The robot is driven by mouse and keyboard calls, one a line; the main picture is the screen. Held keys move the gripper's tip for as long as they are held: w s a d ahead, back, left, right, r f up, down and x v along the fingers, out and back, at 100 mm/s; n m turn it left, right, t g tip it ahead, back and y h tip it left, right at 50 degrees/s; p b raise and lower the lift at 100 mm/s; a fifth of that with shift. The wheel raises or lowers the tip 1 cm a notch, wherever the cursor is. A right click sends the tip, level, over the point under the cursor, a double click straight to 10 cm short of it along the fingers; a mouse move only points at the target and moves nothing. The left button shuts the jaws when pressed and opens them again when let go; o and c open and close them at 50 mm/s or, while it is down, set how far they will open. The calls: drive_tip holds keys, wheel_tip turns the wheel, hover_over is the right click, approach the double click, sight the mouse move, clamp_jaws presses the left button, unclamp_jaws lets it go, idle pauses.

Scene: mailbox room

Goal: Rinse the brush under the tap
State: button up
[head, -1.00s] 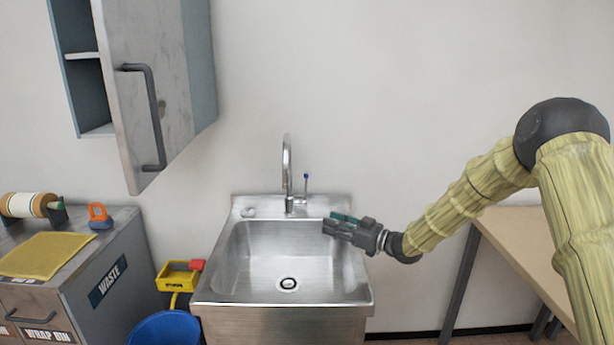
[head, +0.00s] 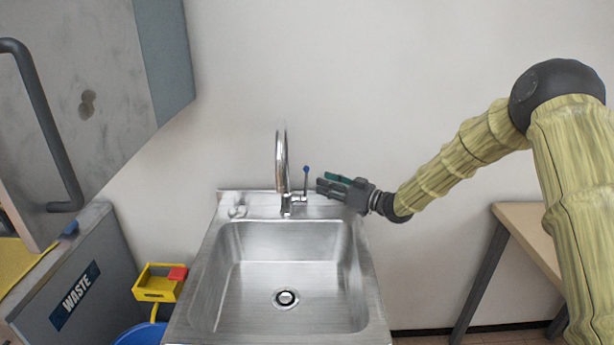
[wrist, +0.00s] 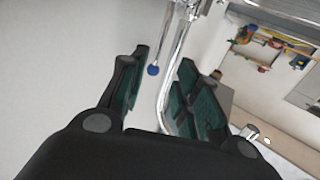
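My gripper (head: 322,183) is open and empty, just right of the tap's lever. In the wrist view, my gripper (wrist: 162,66) has its green-padded fingers apart, with the lever's blue tip (wrist: 152,70) showing between them; I cannot tell whether they touch it. The chrome tap (head: 282,165) stands at the back of the steel sink (head: 230,275). Its thin lever (head: 305,182) stands upright with a blue tip, to the right of the spout. No water is seen flowing. I cannot make out the brush in any view.
A grey open cabinet door (head: 85,95) hangs at upper left above a grey waste unit (head: 75,290). A yellow caddy (head: 157,285) with a red item and a blue bucket (head: 140,335) are left of the sink. A wooden table (head: 525,228) stands right. The basin is empty.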

drive_tip(key=p, duration=0.1)
hover_over(306, 195)
drive_tip(key=d, duration=0.2)
drive_tip(key=f, duration=0.1)
drive_tip(key=shift+x, duration=1)
drive_tip(key=shift+s+a+r, duration=0.1)
drive_tip(key=shift+s, duration=0.15)
clamp_jaws()
